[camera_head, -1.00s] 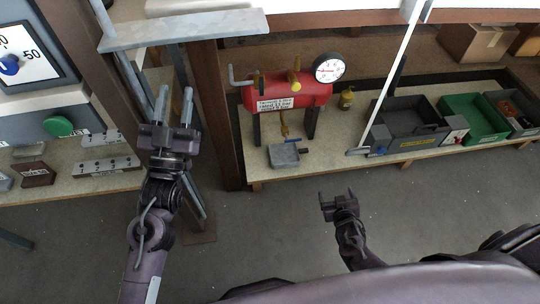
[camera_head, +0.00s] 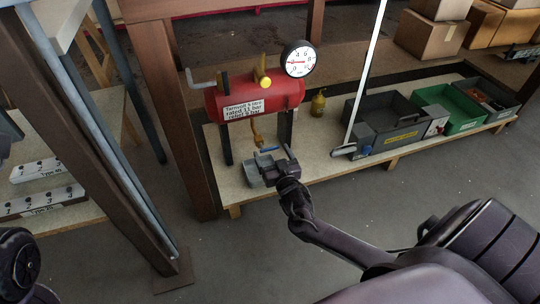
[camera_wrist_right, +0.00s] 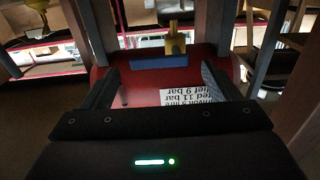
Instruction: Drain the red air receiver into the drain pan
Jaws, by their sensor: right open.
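The red air receiver (camera_head: 285,95) stands on legs on a low board, with a white label and a round gauge (camera_head: 299,59). A brass drain valve (camera_head: 257,138) hangs below it, with a blue lever (camera_head: 268,150). The grey drain pan (camera_head: 252,174) sits under the valve, partly hidden by my right gripper (camera_head: 275,161). In the right wrist view, my right gripper (camera_wrist_right: 160,82) is open and empty, its fingers apart before the red receiver (camera_wrist_right: 143,92) and the blue lever (camera_wrist_right: 160,63). Only a dark part of my left arm shows at the lower left; its gripper is out of view.
A small yellow-brass bottle (camera_head: 318,104) stands right of the receiver. A white pole (camera_head: 368,65), a grey crate (camera_head: 385,125) and a green crate (camera_head: 450,108) are further right. A brown post (camera_head: 172,110) rises at the left. The floor in front is clear.

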